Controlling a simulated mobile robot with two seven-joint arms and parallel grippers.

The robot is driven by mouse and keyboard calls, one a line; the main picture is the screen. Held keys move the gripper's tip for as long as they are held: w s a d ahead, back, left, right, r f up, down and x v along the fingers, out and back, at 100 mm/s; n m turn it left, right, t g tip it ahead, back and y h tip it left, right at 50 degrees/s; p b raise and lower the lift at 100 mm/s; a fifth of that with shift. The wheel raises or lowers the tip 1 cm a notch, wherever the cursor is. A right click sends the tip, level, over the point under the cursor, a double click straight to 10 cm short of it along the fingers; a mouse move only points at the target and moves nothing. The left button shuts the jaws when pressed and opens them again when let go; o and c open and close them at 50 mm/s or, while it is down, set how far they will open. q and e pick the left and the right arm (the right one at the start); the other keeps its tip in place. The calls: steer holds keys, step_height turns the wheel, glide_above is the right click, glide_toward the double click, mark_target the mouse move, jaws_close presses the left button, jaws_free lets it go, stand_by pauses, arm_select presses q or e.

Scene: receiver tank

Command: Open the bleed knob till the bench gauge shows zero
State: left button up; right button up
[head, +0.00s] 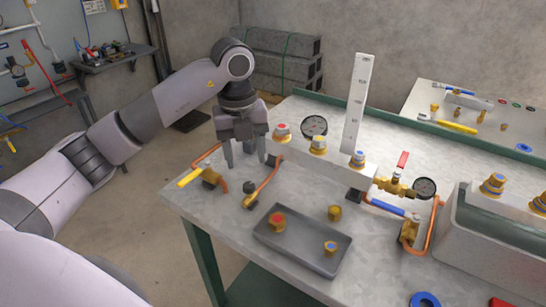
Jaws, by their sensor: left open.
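My left gripper (245,162) points down, open and empty, over the left part of the metal bench (230,240). A small dark round knob (249,187) on a brass fitting stands just below and in front of its fingertips in the picture; it may be the bleed knob. I see no contact between them. A second, dark-rimmed gauge (425,188) sits right of the red-handled valve (402,162). I cannot tell which is the bench gauge, and neither reading is legible.
A yellow-handled valve (190,177) and copper pipes lie close to my left gripper. Brass fittings with red and blue caps stand on the block beside a tall white scale (357,100). A grey tray (303,243) holds brass parts in front. A grey bin (490,235) stands right.

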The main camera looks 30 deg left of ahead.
mark_target(248, 185)
arm_select(q)
steer(key=shift+f, duration=0.1)
steer(key=shift+s+f, duration=0.1)
steer(key=shift+f, duration=0.35)
steer(key=shift+f+p, duration=0.3)
steer(key=shift+f, duration=2.8)
jaws_close()
